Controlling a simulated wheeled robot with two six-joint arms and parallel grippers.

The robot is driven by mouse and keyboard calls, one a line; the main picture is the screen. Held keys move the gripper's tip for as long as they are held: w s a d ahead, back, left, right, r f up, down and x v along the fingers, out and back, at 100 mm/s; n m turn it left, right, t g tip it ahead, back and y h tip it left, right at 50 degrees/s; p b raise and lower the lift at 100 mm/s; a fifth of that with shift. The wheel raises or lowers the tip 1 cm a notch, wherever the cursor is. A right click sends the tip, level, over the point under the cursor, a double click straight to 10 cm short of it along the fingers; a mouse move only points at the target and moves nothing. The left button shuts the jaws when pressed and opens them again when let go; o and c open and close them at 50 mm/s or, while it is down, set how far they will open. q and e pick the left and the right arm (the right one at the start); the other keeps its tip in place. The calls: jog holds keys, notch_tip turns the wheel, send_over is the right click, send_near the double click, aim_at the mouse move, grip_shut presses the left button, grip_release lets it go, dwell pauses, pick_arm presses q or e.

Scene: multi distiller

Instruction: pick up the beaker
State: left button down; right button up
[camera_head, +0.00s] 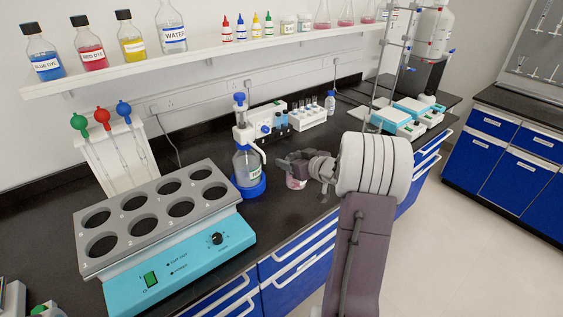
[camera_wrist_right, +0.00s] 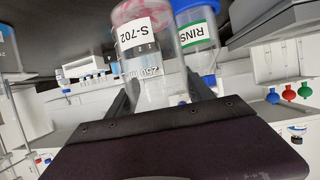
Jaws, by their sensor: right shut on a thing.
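The beaker (camera_wrist_right: 150,62) is clear glass with a white S-702 label and pink contents. It sits between the two fingers of my right gripper (camera_wrist_right: 160,95) in the wrist view. In the head view my right gripper (camera_head: 296,165) is shut on the beaker (camera_head: 296,182), beside the bottle with the blue base. Much of the beaker is hidden behind the gripper there, and I cannot tell whether it touches the bench. My left gripper is not in view.
The RINSE bottle (camera_head: 249,166) stands close to the left of the beaker; its label also shows in the wrist view (camera_wrist_right: 196,36). A heating block with round wells (camera_head: 160,206) is at the left. A vial rack (camera_head: 308,118) stands behind. A bottle shelf (camera_head: 200,60) runs above.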

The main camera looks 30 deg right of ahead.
jog(key=shift+s+d+r+p, duration=0.2)
jog(key=shift+s+d+r, duration=0.15)
jog(key=shift+d, duration=0.2)
jog(key=shift+s+d+r+p, duration=0.2)
jog(key=shift+d+r, duration=0.1)
jog(key=shift+d, duration=0.2)
